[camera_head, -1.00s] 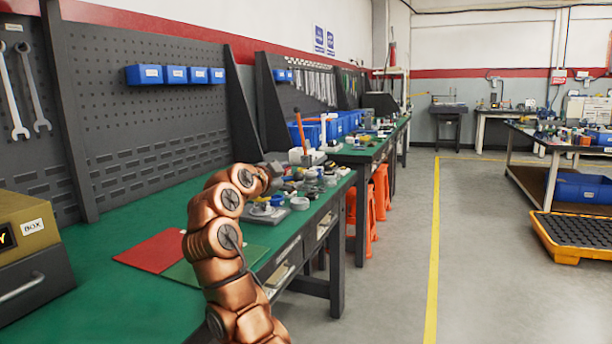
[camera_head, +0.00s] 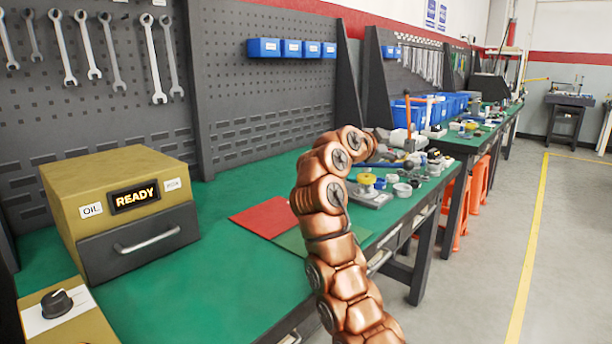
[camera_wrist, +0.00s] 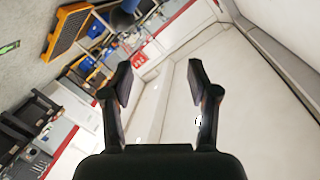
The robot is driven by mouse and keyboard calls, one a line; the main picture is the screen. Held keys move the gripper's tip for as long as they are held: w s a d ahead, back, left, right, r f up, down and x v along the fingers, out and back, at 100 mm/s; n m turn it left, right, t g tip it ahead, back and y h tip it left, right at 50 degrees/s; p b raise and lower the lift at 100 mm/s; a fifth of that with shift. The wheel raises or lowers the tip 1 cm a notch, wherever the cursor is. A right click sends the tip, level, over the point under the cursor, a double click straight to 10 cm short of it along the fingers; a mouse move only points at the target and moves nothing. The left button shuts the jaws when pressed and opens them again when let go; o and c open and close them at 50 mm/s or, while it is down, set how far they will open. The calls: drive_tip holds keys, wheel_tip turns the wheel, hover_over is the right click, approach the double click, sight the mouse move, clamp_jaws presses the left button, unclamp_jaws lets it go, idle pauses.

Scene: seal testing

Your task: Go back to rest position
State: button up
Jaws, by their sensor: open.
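My gripper (camera_wrist: 158,90) shows in the wrist view with its two black fingers spread apart and nothing between them. The wrist view looks past the fingers at a pale wall and part of the room, tilted. In the head view my copper-coloured arm rises from the bottom edge and bends over the right part of the green workbench (camera_head: 225,240). The gripper end there is small and partly hidden behind the arm and in front of the bench clutter, so its fingers are not clear.
A yellow box (camera_head: 110,165) labelled OIL, with a lit READY sign and a grey drawer, stands on the bench at left. A red mat (camera_head: 265,216) lies beside my arm. Several small parts, including a grey base (camera_head: 370,196), crowd the right side. The bench middle is clear.

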wheel_tip(320, 180, up, 11)
drive_tip(key=n+g+y+p, duration=0.1)
drive_tip(key=n+p, duration=0.7)
drive_tip(key=s+d+n+g+y+p, duration=0.2)
drive_tip(key=s+d+n+g+p, duration=0.35)
drive_tip(key=s, duration=0.75)
drive_tip(key=s+f+g+y+p, duration=0.1)
drive_tip(key=s+f+y+p, duration=0.2)
drive_tip(key=s, duration=0.7)
drive_tip(key=s+f+g+y+p, duration=0.15)
drive_tip(key=s+p, duration=0.25)
drive_tip(key=s, duration=0.6)
drive_tip(key=s+a+f+n+g+y+p, duration=0.1)
drive_tip(key=s+a+f+p, duration=0.1)
drive_tip(key=s, duration=0.7)
drive_tip(key=s+a+f+n+g+y+p, duration=0.1)
drive_tip(key=s+a+f+y+p, duration=0.1)
drive_tip(key=s, duration=0.7)
drive_tip(key=s+a+f+n+g+y+p, duration=0.1)
drive_tip(key=s+a+f+n+p, duration=0.1)
drive_tip(key=s, duration=0.7)
drive_tip(key=a+f+p, duration=0.1)
drive_tip(key=a+f, duration=0.1)
drive_tip(key=a, duration=0.1)
drive_tip(key=shift+s+a+f+g, duration=0.2)
drive_tip(key=shift+s+a+g, duration=0.05)
drive_tip(key=shift+s+g, duration=0.15)
